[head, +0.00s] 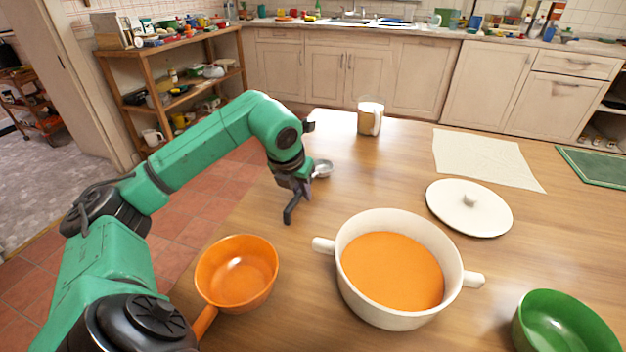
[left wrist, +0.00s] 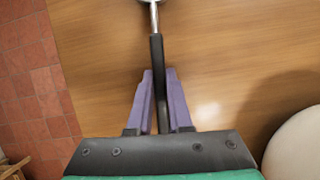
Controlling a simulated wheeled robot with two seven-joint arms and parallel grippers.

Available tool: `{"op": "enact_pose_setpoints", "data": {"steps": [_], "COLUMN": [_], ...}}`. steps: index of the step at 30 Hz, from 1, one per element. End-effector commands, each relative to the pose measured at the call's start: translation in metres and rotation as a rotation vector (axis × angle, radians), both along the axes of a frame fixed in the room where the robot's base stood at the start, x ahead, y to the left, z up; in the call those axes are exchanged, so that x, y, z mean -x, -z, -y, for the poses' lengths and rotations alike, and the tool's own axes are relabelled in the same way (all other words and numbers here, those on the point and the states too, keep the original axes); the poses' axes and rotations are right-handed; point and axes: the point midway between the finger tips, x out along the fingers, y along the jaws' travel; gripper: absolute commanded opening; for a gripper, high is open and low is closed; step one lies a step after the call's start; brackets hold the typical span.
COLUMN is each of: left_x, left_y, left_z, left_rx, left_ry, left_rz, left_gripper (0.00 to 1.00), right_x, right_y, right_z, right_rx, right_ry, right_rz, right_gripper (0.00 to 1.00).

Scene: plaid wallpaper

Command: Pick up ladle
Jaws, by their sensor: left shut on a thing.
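The ladle has a small metal bowl (head: 323,169) and a black handle (head: 291,211). My left gripper (head: 299,187) is shut on the handle, over the left side of the wooden table. In the left wrist view, the handle (left wrist: 157,60) runs up between the purple fingers (left wrist: 160,108), and its metal neck leads to the bowl at the top edge. I cannot tell for sure whether the ladle touches the table. My right gripper is not in view.
A white pot (head: 349,294) with orange contents stands front centre on the table (head: 400,170). An orange pan (head: 237,274) is at front left, a green bowl (head: 562,330) at front right.

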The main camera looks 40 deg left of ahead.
Motion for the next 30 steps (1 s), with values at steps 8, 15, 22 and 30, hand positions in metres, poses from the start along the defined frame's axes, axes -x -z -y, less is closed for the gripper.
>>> {"op": "enact_pose_setpoints", "data": {"steps": [8, 15, 22, 30], "left_x": [0.000, -0.001, -0.001, 0.000], "left_y": [-0.001, -0.040, -0.133, -0.197], "left_z": [0.000, 0.000, 0.001, 0.000], "left_rx": [0.000, 0.001, 0.003, 0.001], "left_ry": [0.000, 0.000, 0.001, -0.001], "left_rz": [-0.001, 0.006, 0.009, 0.001], "left_gripper": [0.00, 0.00, 0.00, 0.00], "right_x": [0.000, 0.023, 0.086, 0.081], "right_y": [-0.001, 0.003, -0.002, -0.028], "right_z": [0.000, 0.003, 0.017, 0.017], "right_rx": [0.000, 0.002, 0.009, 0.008], "right_ry": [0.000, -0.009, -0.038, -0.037], "right_rz": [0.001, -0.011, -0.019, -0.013], "right_gripper": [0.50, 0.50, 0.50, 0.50]}}
